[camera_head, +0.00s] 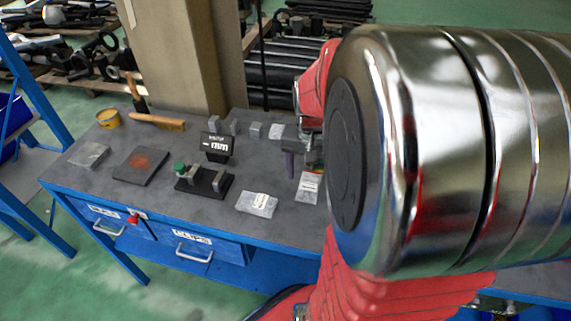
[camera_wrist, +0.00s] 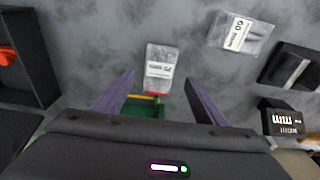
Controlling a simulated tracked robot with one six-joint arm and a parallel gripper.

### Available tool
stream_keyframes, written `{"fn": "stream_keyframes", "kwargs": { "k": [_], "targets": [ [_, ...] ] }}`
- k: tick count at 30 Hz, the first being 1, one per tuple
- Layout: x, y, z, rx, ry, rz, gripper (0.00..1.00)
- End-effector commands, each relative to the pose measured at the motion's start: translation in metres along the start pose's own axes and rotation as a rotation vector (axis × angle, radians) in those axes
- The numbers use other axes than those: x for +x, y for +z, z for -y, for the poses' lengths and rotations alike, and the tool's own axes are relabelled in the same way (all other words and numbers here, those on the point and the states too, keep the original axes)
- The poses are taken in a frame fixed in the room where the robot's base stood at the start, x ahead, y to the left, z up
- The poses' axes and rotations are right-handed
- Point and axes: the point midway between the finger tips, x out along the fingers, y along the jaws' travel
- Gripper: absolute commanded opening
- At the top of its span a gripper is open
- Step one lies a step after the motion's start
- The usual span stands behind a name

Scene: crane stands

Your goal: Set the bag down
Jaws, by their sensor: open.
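A small clear bag with a white label (camera_head: 308,187) lies on the grey bench top (camera_head: 215,205), in the head view just left of my arm. In the wrist view the bag (camera_wrist: 161,62) lies ahead of and between my fingertips, apart from both fingers, with a red strip at its near end. My gripper (camera_wrist: 159,77) is open, with a dark purple finger on each side. In the head view my gripper (camera_head: 291,163) is partly hidden by my arm. A second labelled bag (camera_head: 257,204) lies flat to the left; the wrist view shows it (camera_wrist: 241,34) at upper right.
A black "mm" display (camera_head: 217,146) and a black fixture with a green knob (camera_head: 203,182) stand left of the bags. Small grey blocks (camera_head: 255,130) stand behind. A black tray (camera_wrist: 42,55) is at left in the wrist view. Bare bench surrounds the bags.

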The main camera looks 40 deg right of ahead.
Motion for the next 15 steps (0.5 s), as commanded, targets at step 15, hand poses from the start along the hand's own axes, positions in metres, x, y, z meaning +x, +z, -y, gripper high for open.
{"fn": "stream_keyframes", "kwargs": {
  "k": [15],
  "targets": [
    [0.049, -0.001, -0.002, 0.0, 0.0, 0.001, 0.65]
  ]
}}
